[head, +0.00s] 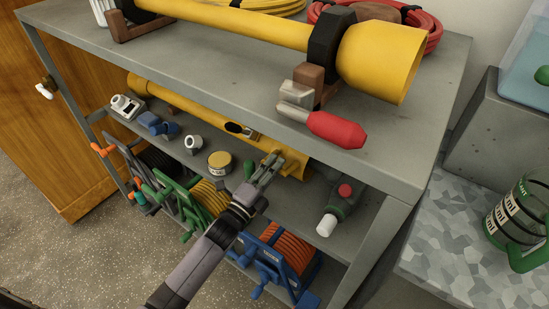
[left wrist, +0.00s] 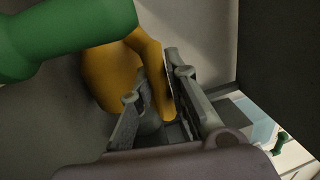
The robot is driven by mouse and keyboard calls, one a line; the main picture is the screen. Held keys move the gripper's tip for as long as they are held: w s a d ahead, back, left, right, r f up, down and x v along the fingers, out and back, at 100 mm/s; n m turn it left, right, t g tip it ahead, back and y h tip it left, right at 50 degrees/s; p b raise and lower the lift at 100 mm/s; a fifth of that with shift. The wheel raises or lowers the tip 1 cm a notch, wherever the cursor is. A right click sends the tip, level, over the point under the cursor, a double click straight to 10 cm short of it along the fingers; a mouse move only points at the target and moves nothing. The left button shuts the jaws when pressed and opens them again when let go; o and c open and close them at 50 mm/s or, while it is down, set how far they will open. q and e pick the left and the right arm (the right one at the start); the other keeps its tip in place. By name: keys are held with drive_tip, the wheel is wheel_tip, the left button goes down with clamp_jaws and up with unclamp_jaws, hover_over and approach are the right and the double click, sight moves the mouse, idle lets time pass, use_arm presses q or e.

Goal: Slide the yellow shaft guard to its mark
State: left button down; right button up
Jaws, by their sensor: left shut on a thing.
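The yellow shaft guard (head: 185,103) is a long tube lying on the middle shelf, partly hidden under the bench top. A black oval (head: 234,128) shows on or beside it. My left gripper (head: 268,170) reaches to its near right end and is shut on a yellow tab there. In the left wrist view, the yellow part of the guard (left wrist: 112,75) runs in between my fingers (left wrist: 158,95). A mark for the guard cannot be made out. My right gripper is in neither view.
A larger yellow shaft with a flared end (head: 380,60) lies on the bench top (head: 420,130), with a red-handled tool (head: 335,130) near the edge. Several cable reels (head: 290,250) stand below.

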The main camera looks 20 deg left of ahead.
sight(284, 170)
use_arm(q)
drive_tip(key=shift+s+d, duration=0.3)
drive_tip(key=shift+d, duration=0.45)
drive_tip(key=shift+s+d, duration=0.25)
drive_tip(key=shift+d, duration=0.5)
drive_tip(key=shift+s+d+f, duration=0.1)
drive_tip(key=shift+s+d, duration=0.2)
drive_tip(key=shift+d, duration=0.55)
drive_tip(key=shift+s+d, duration=0.35)
drive_tip(key=shift+d, duration=0.45)
drive_tip(key=shift+s+d+f, duration=0.1)
drive_tip(key=shift+s+d, duration=0.2)
drive_tip(key=shift+d, duration=0.55)
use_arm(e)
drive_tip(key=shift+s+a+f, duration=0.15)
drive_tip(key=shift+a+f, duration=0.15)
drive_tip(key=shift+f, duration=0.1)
use_arm(q)
drive_tip(key=c, duration=1.5)
unclamp_jaws()
drive_tip(key=shift+r, duration=0.15)
drive_tip(key=shift+o, duration=0.2)
